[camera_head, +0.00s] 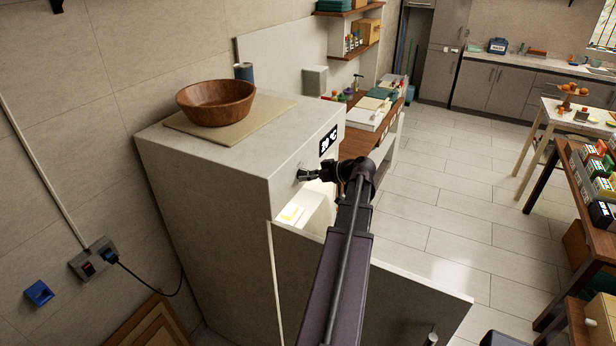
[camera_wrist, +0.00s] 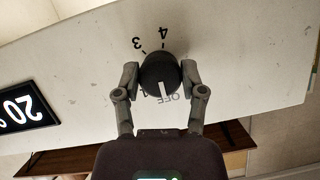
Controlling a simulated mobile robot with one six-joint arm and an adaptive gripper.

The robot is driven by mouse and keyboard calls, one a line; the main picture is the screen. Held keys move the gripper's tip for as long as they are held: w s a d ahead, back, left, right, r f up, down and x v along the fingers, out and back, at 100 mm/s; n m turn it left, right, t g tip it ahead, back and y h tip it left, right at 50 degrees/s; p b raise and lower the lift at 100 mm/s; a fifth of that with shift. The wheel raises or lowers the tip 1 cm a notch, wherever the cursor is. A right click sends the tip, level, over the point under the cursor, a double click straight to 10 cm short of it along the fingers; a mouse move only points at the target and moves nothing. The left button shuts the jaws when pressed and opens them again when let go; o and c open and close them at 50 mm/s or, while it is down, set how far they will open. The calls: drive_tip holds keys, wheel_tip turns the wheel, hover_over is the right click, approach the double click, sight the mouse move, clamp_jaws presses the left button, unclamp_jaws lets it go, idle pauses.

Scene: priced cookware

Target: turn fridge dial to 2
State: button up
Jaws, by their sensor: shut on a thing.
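The fridge (camera_head: 215,205) is a pale box with its door (camera_head: 385,275) standing open. Its black round dial (camera_wrist: 158,70) sits on the front panel, and the wrist view shows it upside down. My gripper (camera_wrist: 160,78) has one finger on each side of the dial and is shut on it. A white pointer mark on the dial points down in the wrist view, between the printed 1 and OFF. The printed 3 and 4 show above the dial; no 2 is visible. In the head view my gripper (camera_head: 305,175) reaches the panel and mostly hides the dial.
A lit display (camera_wrist: 24,110) reading 20 is beside the dial; it also shows in the head view (camera_head: 328,140). A wooden bowl (camera_head: 216,100) stands on a mat on the fridge top. Cluttered tables (camera_head: 575,185) stand at the right, with open tiled floor between.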

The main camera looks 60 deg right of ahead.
drive_tip(key=shift+m+y, duration=0.3)
drive_tip(key=m, duration=0.1)
drive_tip(key=m+y+b, duration=0.1)
drive_tip(key=shift+d+f+m+y, duration=0.1)
drive_tip(key=shift+f+m+y, duration=0.1)
drive_tip(key=shift+m+y, duration=0.1)
drive_tip(key=m+t+y+b, duration=0.1)
drive_tip(key=m+b, duration=0.1)
drive_tip(key=m, duration=0.1)
drive_tip(key=m+t+y+b, duration=0.1)
drive_tip(key=m+b, duration=0.1)
drive_tip(key=m+y+b, duration=0.1)
drive_tip(key=m+b, duration=0.1)
drive_tip(key=m, duration=0.1)
drive_tip(key=shift+f+m+t+y, duration=0.1)
drive_tip(key=shift+m+t+y, duration=0.2)
drive_tip(key=shift+t+y, duration=0.1)
drive_tip(key=shift+m+t+b, duration=0.9)
drive_tip(key=shift+m+b, duration=0.45)
drive_tip(key=shift+m, duration=0.75)
drive_tip(key=shift+r, duration=0.2)
drive_tip(key=o, duration=1.1)
drive_tip(key=shift+o, duration=0.2)
